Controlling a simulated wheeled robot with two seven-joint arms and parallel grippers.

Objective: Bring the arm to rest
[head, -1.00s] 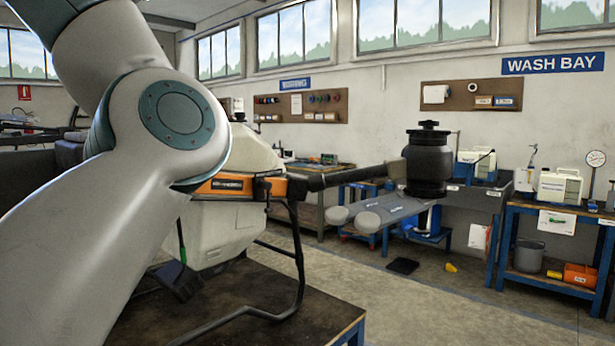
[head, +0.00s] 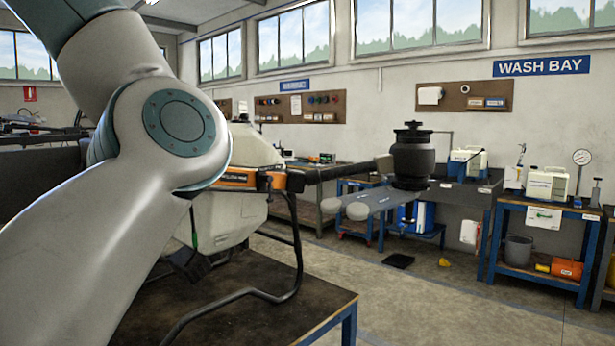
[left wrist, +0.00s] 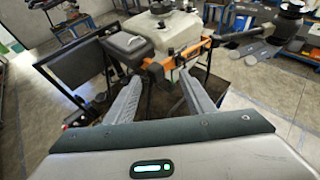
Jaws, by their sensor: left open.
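My left arm (head: 110,200) fills the left of the head view, bent at a large joint. Its gripper is out of that view. In the left wrist view my left gripper (left wrist: 161,98) is open, its two grey fingers wide apart with nothing between them. Beyond the fingertips is the spray drone, with a white tank (left wrist: 178,33), an orange band and a dark arm. In the head view the drone's tank (head: 235,205) is partly hidden behind my arm. The drone's black motor (head: 413,158) is at the end of its arm. My right gripper is in neither view.
The drone stands on a dark-topped table (head: 245,310) with blue legs. Its black landing-gear tube reaches towards the front of the table. Benches with sprayers stand along the wall under the WASH BAY sign (head: 541,66). The concrete floor (head: 430,310) right of the table is mostly clear.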

